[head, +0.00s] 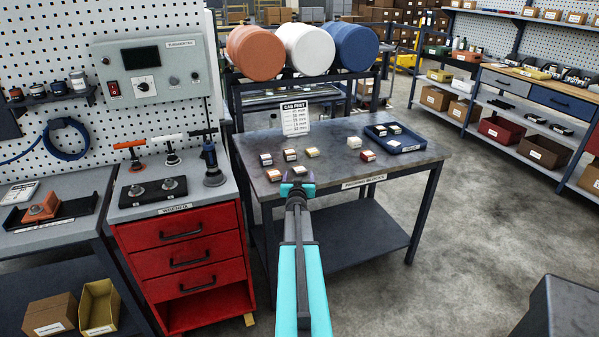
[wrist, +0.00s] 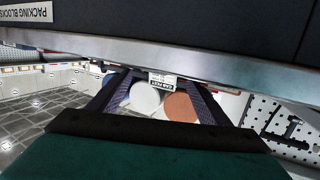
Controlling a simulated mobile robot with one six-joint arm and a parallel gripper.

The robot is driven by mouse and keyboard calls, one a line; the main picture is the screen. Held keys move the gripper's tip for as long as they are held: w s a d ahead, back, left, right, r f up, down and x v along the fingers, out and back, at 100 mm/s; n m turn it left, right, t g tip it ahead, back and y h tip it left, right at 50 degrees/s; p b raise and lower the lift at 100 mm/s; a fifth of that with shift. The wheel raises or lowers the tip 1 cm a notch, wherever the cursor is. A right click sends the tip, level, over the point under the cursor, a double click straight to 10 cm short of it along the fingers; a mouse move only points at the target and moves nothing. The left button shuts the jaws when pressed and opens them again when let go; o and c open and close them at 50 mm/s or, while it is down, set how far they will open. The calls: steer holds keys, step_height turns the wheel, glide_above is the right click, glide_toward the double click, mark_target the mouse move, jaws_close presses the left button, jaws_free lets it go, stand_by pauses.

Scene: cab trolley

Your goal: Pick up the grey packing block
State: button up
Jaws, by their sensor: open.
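Several small packing blocks with pale tops stand on the dark packing table (head: 330,139) in the head view. A whitish-grey block (head: 354,142) stands right of the middle and looks the greyest, but the colours are too small to be sure. Another pale block (head: 300,171) stands near the front edge, just beyond my gripper. My gripper (head: 297,181) is at the table's front edge, open, with nothing seen between its fingers. In the wrist view my gripper (wrist: 158,82) shows two spread dark fingers close to the table edge (wrist: 160,58); no block shows there.
A red block (head: 367,156), a yellow block (head: 312,152) and a dark-sided block (head: 290,155) stand nearby. A blue tray (head: 413,146) holding blocks is at the right. A sign (head: 295,121) stands at the back.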

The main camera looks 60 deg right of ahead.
mark_target(299, 169)
steer(key=shift+w+d, duration=0.1)
steer(key=shift+p+x, duration=0.3)
steer(key=shift+x, duration=2.2)
steer(key=c, duration=1.4)
steer(key=shift+o, duration=0.2)
steer(key=shift+r, duration=0.25)
